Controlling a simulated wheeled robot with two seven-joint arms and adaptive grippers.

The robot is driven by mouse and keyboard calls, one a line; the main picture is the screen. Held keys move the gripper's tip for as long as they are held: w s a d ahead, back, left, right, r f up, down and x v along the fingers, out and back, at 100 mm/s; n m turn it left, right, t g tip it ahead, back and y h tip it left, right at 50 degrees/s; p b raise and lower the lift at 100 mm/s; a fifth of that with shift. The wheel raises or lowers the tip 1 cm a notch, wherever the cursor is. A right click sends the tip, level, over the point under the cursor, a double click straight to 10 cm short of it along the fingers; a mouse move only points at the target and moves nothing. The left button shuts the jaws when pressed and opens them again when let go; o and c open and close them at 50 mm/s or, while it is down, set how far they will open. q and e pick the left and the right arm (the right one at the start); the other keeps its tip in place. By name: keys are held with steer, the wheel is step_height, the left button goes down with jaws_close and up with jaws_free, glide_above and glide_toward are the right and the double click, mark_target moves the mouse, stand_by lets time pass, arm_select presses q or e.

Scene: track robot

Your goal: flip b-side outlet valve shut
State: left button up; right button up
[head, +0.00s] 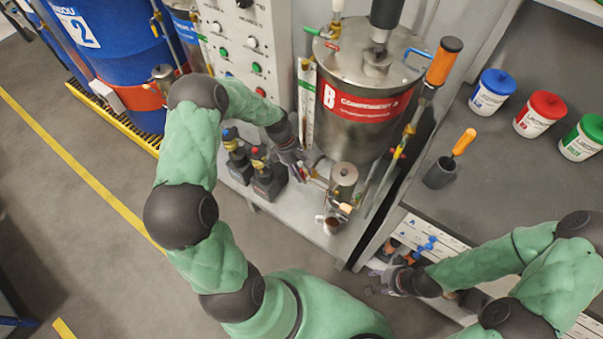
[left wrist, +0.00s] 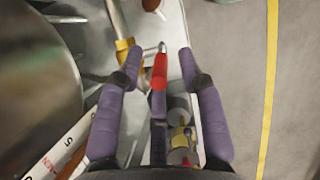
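The B tank (head: 350,125) is a steel vessel with a red "B" label. In the left wrist view a red valve handle (left wrist: 159,72) sits beside a brass fitting (left wrist: 126,50) at the tank's side. My left gripper (head: 302,172) is low at the tank's left side. In the left wrist view its two fingers (left wrist: 160,68) are spread apart, with the red handle between them and a gap visible on both sides. In the head view the fingers largely hide the valve. My right gripper (head: 380,283) is at the front of the drawers, too small to read its opening.
Dark pumps (head: 262,175) stand left of my left gripper. A small steel pot (head: 343,180) and a brown cup (head: 331,225) are to its right. A grey bench (head: 480,185) holds an orange-handled tool in a dark cup (head: 440,174) and several lidded tubs.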

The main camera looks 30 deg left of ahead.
arm_select(q)
steer(key=shift+d+f, duration=0.1)
steer(key=shift+f, duration=0.15)
jaws_close()
